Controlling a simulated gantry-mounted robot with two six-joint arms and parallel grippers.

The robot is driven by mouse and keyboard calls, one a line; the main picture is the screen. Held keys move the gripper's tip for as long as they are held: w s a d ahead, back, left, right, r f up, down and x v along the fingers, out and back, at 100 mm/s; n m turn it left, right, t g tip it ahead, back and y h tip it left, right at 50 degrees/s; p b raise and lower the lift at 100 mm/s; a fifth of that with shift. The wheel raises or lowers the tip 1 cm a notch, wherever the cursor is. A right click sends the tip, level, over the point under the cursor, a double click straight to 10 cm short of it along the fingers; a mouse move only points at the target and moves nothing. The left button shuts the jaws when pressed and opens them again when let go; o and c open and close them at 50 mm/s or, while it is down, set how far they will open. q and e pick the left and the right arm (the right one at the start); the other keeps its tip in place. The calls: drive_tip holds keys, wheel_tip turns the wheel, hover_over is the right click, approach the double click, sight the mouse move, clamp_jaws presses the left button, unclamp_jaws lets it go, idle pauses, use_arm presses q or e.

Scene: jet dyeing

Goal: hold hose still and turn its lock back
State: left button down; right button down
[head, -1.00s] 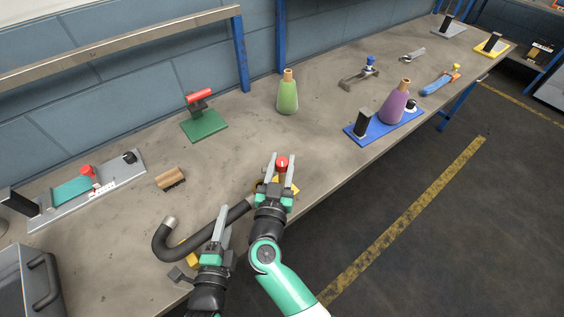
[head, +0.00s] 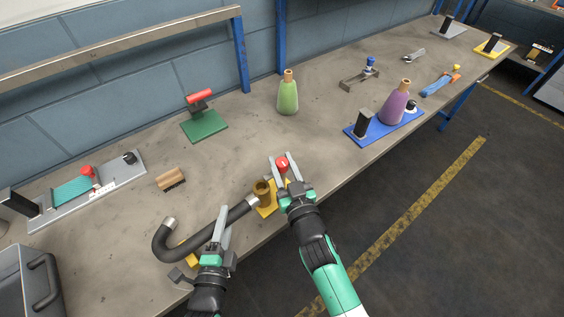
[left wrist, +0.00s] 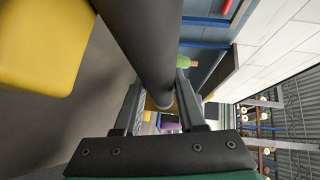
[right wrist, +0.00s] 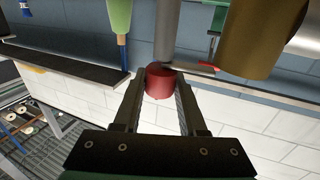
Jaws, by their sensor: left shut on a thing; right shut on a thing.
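The black hose (head: 190,247) curves over the bench and has metal end collars. My left gripper (head: 221,225) is shut on the hose; in the left wrist view the hose (left wrist: 145,45) runs between its fingers. My right gripper (head: 284,172) is shut on the red lock knob (head: 282,163), beside a brass fitting (head: 263,194) at the hose's right end. In the right wrist view the red knob (right wrist: 160,82) sits between the fingertips, under a grey rod, with the brass fitting (right wrist: 262,38) to the right. The hose's yellow base (head: 267,211) is partly hidden.
A wooden block (head: 170,179), a green stand with a red handle (head: 204,125) and a green bottle (head: 288,95) stand behind. A purple bottle (head: 395,103) on a blue base is to the right. A grey bin (head: 30,280) is at left. The bench's front edge is close.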

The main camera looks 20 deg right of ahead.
drive_tip(key=shift+f+y, duration=0.3)
drive_tip(key=c, duration=0.7)
unclamp_jaws()
drive_tip(key=shift+o, duration=1.2)
drive_tip(key=shift+s+r, duration=0.1)
drive_tip(key=shift+r, duration=0.1)
drive_tip(key=s+d, duration=0.1)
drive_tip(key=s, duration=1.1)
drive_tip(key=shift+d, duration=0.1)
